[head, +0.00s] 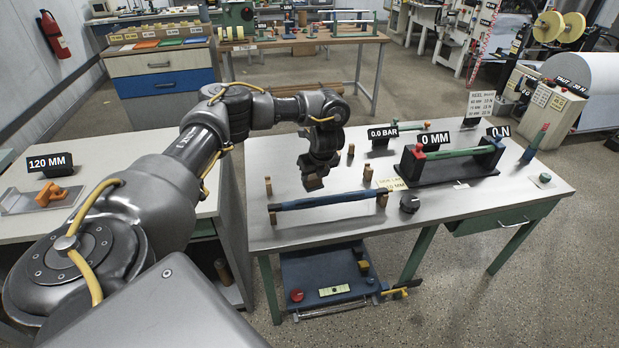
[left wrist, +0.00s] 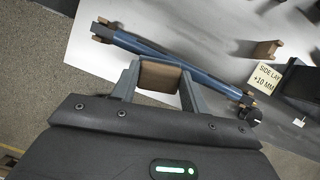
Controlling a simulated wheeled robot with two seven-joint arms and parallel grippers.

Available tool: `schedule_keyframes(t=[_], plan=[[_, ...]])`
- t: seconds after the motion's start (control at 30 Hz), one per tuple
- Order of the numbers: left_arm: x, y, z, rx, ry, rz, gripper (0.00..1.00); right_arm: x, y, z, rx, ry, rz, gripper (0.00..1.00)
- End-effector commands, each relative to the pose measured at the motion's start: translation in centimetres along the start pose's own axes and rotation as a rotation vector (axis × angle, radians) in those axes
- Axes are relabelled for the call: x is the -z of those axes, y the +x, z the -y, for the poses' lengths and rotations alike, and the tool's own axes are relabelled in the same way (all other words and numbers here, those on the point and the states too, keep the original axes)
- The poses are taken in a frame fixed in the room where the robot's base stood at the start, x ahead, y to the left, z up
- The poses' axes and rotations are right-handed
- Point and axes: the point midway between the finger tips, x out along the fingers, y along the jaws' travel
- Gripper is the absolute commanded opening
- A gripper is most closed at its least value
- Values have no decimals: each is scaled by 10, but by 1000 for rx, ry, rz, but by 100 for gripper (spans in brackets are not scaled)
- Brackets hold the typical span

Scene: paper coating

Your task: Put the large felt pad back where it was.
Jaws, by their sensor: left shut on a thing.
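My left gripper (head: 313,183) hangs above the left part of the grey worktable, just behind the blue bar. In the left wrist view its two fingers (left wrist: 158,78) are closed on a brown block with a flat face, which looks like the felt pad (left wrist: 160,77). In the head view only a small brown part of the pad (head: 312,184) shows below the fingers. It appears to be off the table, though the height is hard to judge. My right gripper is not in view.
The blue bar (head: 325,201) rests on wooden supports along the table's front; it also shows in the left wrist view (left wrist: 150,52). Small wooden blocks (head: 368,173) stand behind it. A black roller stand (head: 455,165) and a dark knob (head: 409,204) are to the right.

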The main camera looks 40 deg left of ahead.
Motion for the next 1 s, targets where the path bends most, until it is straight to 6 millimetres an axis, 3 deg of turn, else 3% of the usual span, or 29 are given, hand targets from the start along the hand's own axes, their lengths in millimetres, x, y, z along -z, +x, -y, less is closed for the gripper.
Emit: schedule_keyframes(t=[0.13, 0.3, 0.43, 0.6, 0.8, 1.0], plan=[[37, -32, 28, -72, -178, 11, 23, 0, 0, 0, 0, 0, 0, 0], [93, -77, 44, -223, -549, 11, 23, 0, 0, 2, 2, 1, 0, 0], [135, -116, 42, -368, -899, 6, 23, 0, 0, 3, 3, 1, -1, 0], [175, -161, 24, -553, -1327, -3, 23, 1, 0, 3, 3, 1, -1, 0], [198, -195, 3, -695, -1663, -6, 23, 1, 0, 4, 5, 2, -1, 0], [207, -211, -7, -756, -1820, -4, 23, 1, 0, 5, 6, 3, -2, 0]])
